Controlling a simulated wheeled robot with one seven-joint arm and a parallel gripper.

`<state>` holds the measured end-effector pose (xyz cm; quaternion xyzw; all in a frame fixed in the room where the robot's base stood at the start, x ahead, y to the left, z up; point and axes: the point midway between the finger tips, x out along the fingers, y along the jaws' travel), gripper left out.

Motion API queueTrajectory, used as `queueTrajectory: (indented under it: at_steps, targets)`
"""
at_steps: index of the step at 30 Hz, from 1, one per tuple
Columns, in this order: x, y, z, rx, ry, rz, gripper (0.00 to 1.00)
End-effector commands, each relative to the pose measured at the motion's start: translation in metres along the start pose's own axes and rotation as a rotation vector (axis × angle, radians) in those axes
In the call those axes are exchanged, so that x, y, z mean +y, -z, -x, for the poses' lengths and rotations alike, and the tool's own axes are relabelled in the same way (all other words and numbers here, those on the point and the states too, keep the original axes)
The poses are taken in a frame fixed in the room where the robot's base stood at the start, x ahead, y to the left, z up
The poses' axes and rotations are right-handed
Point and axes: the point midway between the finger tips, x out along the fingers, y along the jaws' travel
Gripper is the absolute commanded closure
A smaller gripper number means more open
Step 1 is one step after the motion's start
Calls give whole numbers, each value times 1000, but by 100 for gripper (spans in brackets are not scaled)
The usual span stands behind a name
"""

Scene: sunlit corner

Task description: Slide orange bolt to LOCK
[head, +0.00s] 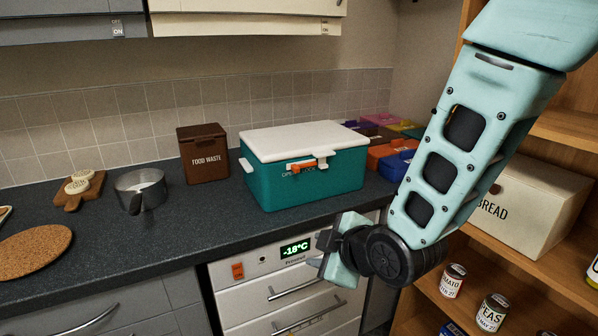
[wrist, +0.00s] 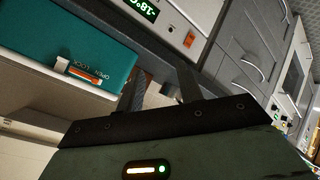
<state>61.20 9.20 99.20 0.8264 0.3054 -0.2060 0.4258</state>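The orange bolt (head: 302,167) sits on the front of a teal cool box (head: 290,191) with a white lid (head: 303,141), left of a white latch tab (head: 322,160). Lettering for OPEN and LOCK is beside it; I cannot tell exactly where the bolt stands between them. The bolt also shows in the wrist view (wrist: 84,75), upside down, with the box (wrist: 85,40). My gripper (head: 335,258) is below and right of the box, in front of the freezer. In the wrist view its two fingers (wrist: 160,88) are apart with nothing between them, away from the bolt.
Coloured boxes (head: 385,153) stand right of the cool box. A freezer (head: 290,285) with handles is below; shelves with a bread bin (head: 530,210) are right.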

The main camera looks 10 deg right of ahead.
Motion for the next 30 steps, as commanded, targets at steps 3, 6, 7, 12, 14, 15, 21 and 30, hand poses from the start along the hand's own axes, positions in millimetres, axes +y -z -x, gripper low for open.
queueTrajectory:
  at_steps: [3,6,7,12,14,15,21,30]
  targets:
    - [30,-6,-14,58,-181,186,64]
    - [53,-8,-16,91,-337,350,64]
    - [59,-8,-16,98,-380,397,64]
    - [82,-6,-8,116,-573,607,64]
    - [86,-5,-5,119,-615,650,64]
    - [88,-5,-4,120,-634,670,64]
    - [97,0,-9,122,-662,696,64]
    - [127,19,-54,122,-660,694,64]
